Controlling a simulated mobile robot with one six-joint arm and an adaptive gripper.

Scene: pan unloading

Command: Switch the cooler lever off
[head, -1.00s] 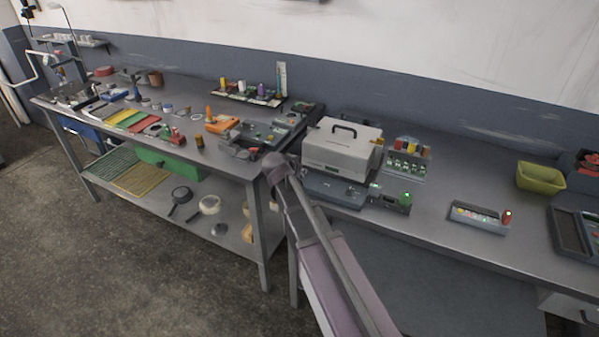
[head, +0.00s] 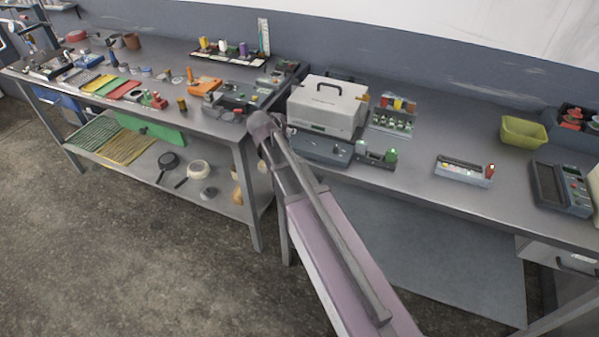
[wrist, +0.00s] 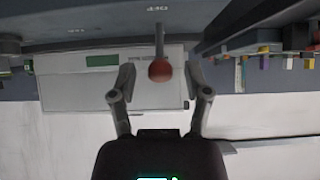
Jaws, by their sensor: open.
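In the wrist view, which is upside down, a lever with a reddish-brown ball knob (wrist: 159,70) sticks out from a dark grey panel (wrist: 110,20) marked OFF. My gripper (wrist: 161,76) is open, with one finger on each side of the knob and visible gaps to both. The end of my arm is at that unit's left end and hides the fingers. I cannot make out the lever there.
A small unit with a green light (head: 378,157) stands right of the dark grey unit. A grey tray (head: 463,171) and a yellow-green bin (head: 523,132) are farther right. The left bench (head: 215,128) is crowded with tools.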

